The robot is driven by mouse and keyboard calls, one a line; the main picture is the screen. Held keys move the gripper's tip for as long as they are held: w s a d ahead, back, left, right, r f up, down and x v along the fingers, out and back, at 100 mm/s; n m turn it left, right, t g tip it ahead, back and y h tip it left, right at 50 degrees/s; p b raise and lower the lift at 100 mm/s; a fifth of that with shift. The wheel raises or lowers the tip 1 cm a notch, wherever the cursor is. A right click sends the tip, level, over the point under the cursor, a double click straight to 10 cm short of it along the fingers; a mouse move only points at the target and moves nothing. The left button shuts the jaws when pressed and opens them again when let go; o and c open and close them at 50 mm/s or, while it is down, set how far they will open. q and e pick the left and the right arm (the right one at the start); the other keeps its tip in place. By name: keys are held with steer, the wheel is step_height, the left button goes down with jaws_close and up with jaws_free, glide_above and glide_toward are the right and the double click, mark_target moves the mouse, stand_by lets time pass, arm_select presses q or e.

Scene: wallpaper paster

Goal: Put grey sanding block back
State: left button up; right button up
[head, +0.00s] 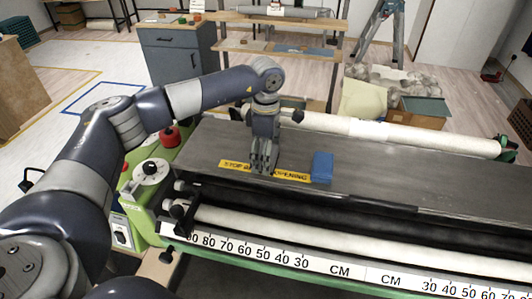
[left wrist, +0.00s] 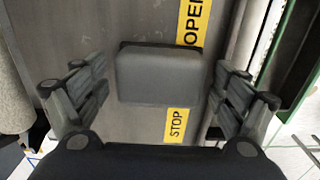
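The grey sanding block (left wrist: 160,76) lies on the machine's dark top, across the yellow warning label (left wrist: 175,126), in the left wrist view. My left gripper (left wrist: 157,88) is open, with one finger on each side of the block and visible gaps between fingers and block. In the head view my left gripper (head: 263,163) points down at the yellow label (head: 290,175) and hides the grey block. A blue block (head: 321,167) lies just right of the gripper. My right gripper is not in view.
The pasting machine (head: 400,178) has a white roller (head: 400,133) behind and another in front. A wooden shelf unit (head: 275,51) with several small items stands at the back, beside a grey cabinet (head: 172,62). The machine top right of the blue block is clear.

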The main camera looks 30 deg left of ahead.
arm_select(q)
steer(key=shift+r, duration=0.1)
steer(key=shift+r+p, duration=0.1)
steer(key=shift+p, duration=0.2)
steer(key=r+b, duration=0.1)
steer(key=r, duration=0.1)
steer(key=r+b, duration=0.1)
steer(key=r, duration=0.1)
steer(key=shift+s+a+b, duration=0.1)
steer(key=shift+s+b, duration=0.15)
steer(key=shift+b, duration=0.05)
steer(key=r, duration=0.5)
steer(key=shift+s+r+b, duration=0.2)
steer(key=shift+r+b, duration=0.1)
steer(key=shift+r, duration=0.5)
